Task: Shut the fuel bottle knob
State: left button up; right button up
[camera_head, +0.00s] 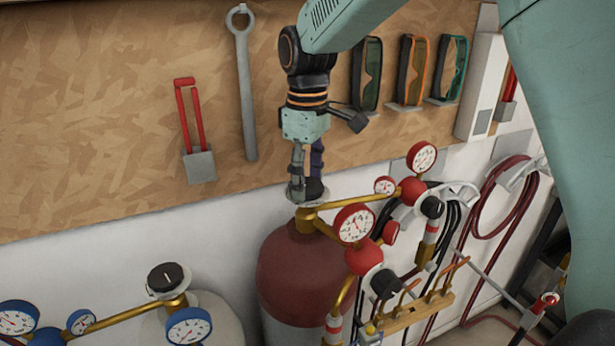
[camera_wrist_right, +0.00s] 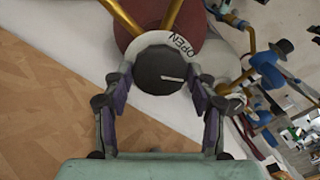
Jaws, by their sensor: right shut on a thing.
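The fuel bottle (camera_head: 295,265) is the cylinder with a dark red top, standing below the pegboard. Its black knob (camera_head: 315,188) sits on top of the brass valve. My right gripper (camera_head: 307,182) comes down from above and is shut on the knob, hiding part of it. In the right wrist view the round dark knob (camera_wrist_right: 158,70) lies between my two fingers (camera_wrist_right: 164,98). A pale pointer line on it points to the right. A white ring around it carries the word OPEN (camera_wrist_right: 180,44), above and right of the pointer. My left gripper is not in view.
Red-capped gauges (camera_head: 354,224) and brass pipes stand just right of the knob. A grey bottle (camera_head: 215,320) with a black knob (camera_head: 167,278) and blue gauges is at lower left. Tools and goggles hang on the board (camera_head: 90,120) behind. Hoses (camera_head: 500,195) hang at right.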

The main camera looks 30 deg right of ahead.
jog(key=m, duration=0.6)
jog(key=shift+a, duration=0.1)
jog(key=m, duration=0.6)
jog(key=shift+m, duration=0.4)
jog(key=m, duration=1.1)
jog(key=shift+m, duration=0.3)
jog(key=o, duration=1.1)
jog(key=shift+o, duration=0.2)
jog(key=shift+r, duration=0.1)
